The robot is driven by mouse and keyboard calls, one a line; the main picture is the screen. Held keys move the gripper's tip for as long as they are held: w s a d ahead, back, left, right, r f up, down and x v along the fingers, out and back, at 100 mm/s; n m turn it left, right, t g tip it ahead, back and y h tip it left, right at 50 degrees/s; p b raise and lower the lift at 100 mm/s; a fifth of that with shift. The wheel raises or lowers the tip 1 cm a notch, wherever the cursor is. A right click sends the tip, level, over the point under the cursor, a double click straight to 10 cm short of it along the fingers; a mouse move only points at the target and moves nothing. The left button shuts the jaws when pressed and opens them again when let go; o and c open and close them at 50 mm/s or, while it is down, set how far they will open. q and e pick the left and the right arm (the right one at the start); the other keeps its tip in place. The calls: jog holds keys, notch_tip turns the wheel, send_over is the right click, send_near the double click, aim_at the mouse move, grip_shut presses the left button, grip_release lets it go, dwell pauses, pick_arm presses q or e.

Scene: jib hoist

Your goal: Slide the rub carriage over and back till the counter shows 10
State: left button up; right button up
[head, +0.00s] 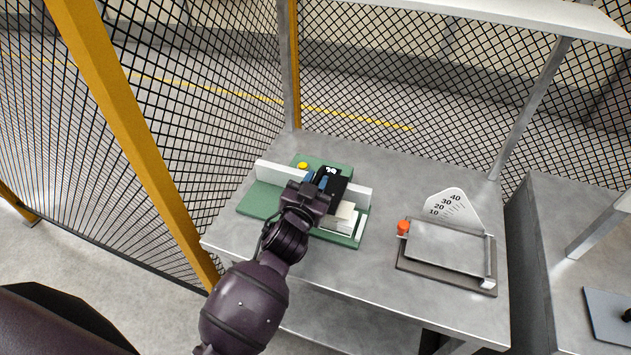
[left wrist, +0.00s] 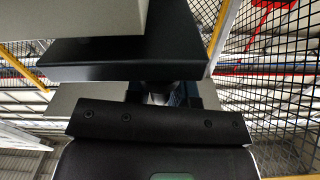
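The rub rig has a green base (head: 258,199) with a white rail (head: 275,175) along it, on the grey table. A black carriage (head: 335,186) sits at the rail, right of its middle. The counter (head: 331,170) shows white digits on black, too small to read surely. A pale block (head: 341,217) is in front of the carriage. My left gripper (head: 316,181) is at the carriage and hides part of it. A broad black part (left wrist: 125,58) fills the left wrist view close up. The fingers' grip is hidden. My right gripper is out of view.
A yellow knob (head: 302,165) is on the base behind the rail. A tilted grey plate (head: 445,250) with an orange knob (head: 403,227) and a numbered white dial (head: 453,205) stands right. Mesh fence and a yellow post (head: 130,130) close off the left.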

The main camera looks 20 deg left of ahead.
pick_arm(q)
grip_shut()
jog(key=shift+a+r, duration=0.1)
jog(key=shift+a, duration=0.4)
jog(key=a+p, duration=0.4)
jog(key=a, duration=1)
jog(key=shift+w+a, duration=0.2)
jog(key=shift+w, duration=0.1)
jog(key=shift+o, duration=0.9)
grip_release()
jog(key=shift+a+r, duration=0.1)
jog(key=shift+o, duration=1.1)
jog(key=shift+a, duration=0.1)
jog(key=s, duration=1)
jog(key=shift+s, duration=0.4)
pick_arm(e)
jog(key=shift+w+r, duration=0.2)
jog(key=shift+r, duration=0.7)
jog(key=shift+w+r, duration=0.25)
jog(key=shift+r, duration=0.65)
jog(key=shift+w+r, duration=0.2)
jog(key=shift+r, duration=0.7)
